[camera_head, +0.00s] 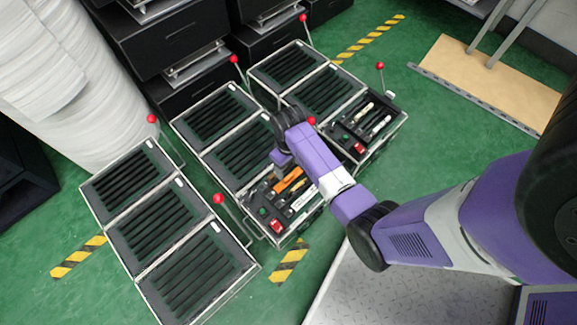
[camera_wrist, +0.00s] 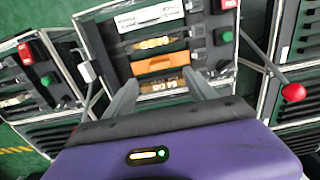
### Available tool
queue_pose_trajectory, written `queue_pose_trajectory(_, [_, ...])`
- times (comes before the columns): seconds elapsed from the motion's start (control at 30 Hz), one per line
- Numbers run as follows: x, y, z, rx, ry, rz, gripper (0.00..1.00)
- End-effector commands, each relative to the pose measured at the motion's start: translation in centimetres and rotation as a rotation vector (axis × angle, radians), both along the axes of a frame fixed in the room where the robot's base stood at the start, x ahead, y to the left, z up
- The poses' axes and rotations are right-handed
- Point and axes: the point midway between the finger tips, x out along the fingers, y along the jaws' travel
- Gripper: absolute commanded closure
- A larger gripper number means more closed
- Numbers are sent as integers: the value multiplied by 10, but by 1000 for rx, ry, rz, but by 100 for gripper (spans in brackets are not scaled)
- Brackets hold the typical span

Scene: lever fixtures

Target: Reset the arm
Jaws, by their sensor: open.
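My gripper (camera_wrist: 159,78) is open and empty in the wrist view, its two grey fingers apart. Between and beyond them is a panel (camera_wrist: 198,45) with an orange block (camera_wrist: 160,64), a green button (camera_wrist: 223,36) and a red switch (camera_wrist: 229,4). In the head view my purple arm reaches from the right, and my gripper (camera_head: 280,157) is over the middle case, above the panel end with the orange block (camera_head: 289,180). The fingertips are small there. I cannot tell the exact gap between fingers and panel.
Long black cases (camera_head: 155,222) stand in rows on the green floor. Levers with red balls, such as one (camera_head: 218,199) near the middle case and one (camera_wrist: 293,92) in the wrist view, stick up beside them. A pale board (camera_head: 490,80) lies at upper right.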

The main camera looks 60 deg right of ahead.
Motion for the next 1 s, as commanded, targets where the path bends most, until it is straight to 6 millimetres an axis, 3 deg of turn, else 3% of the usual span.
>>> queue_pose_trajectory(0.73, [2, -1, 4, -4, -8, -6, 36])
queue_pose_trajectory(0.87, [23, -13, 8, -51, -94, -24, 36])
queue_pose_trajectory(1.0, [70, -37, 38, -163, -305, -45, 36])
